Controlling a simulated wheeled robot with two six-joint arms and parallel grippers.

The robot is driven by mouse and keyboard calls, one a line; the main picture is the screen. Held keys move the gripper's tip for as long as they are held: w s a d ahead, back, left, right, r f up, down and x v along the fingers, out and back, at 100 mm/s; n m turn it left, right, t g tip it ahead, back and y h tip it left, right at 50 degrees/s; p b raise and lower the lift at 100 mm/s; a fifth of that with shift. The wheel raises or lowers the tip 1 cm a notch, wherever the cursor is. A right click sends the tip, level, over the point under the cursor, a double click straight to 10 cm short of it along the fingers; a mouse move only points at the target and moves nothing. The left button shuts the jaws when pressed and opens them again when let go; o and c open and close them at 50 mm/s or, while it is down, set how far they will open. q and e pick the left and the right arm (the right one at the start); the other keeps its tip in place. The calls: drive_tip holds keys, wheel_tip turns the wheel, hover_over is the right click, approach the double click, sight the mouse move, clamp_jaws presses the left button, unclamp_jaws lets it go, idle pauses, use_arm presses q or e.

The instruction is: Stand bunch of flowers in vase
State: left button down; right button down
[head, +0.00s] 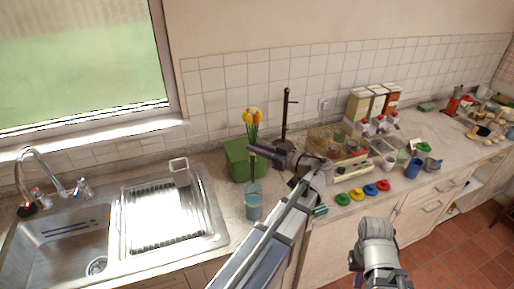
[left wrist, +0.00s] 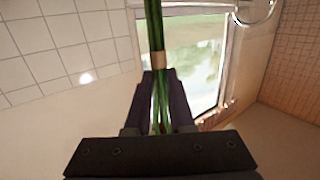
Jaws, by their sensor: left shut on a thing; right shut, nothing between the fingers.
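The bunch of flowers (head: 253,116) has yellow and orange heads on long green stems and is upright in the head view. My left gripper (head: 256,153) is shut on its stems. In the left wrist view the green stems (left wrist: 155,30), with a tan band around them, pass between the two dark fingers (left wrist: 160,100). The vase (head: 254,203) is a blue see-through vessel upright on the counter, below the flowers. I cannot tell whether the stem ends are inside its mouth. Part of my right arm shows at the lower right; its fingers cannot be made out.
A green box (head: 238,160) stands just behind the vase. A dark upright stand (head: 285,115) is behind my left arm. The sink with a drying rack (head: 165,215) is on the left. Coloured lids (head: 357,194), a blue mug (head: 413,167) and canisters (head: 375,102) crowd the right.

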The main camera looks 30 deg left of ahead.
use_arm(q)
wheel_tip(320, 180, down, 16)
drive_tip(key=b, duration=1.6)
idle(0.4)
drive_tip(key=c, duration=0.7)
unclamp_jaws()
drive_tip(key=s+d, duration=0.1)
drive_tip(key=d, duration=0.6)
drive_tip(key=shift+d+r+p, duration=0.3)
drive_tip(key=shift+d+r, duration=0.05)
drive_tip(key=shift+d, duration=0.05)
